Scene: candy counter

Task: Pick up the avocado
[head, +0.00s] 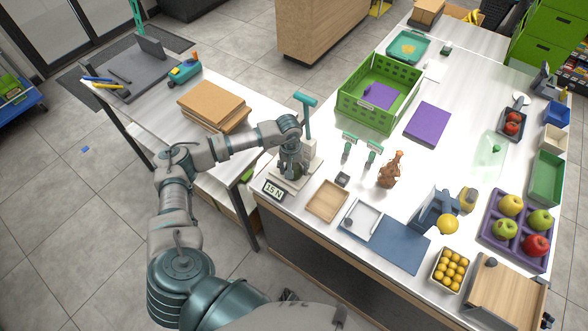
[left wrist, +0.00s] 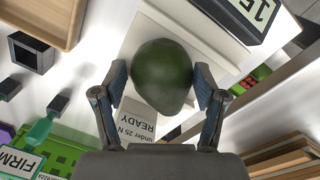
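The avocado (left wrist: 162,75) is dark green and rounded. In the left wrist view it sits at a pale stand, between the two fingers of my left gripper (left wrist: 160,88). The fingers are open, one on each side, with a narrow gap visible on both sides. In the head view my left gripper (head: 289,172) points down over the pale stand with the "15 N" display (head: 273,190), and the avocado is not clearly visible there. My right gripper is not in view.
A "READY under 25 N" label (left wrist: 137,119) lies by the avocado. A teal-handled press (head: 306,115) stands close behind my gripper. A wooden tray (head: 327,201), small dark block (head: 342,180) and brown figure (head: 391,170) are to the right. A green crate (head: 378,92) stands farther back.

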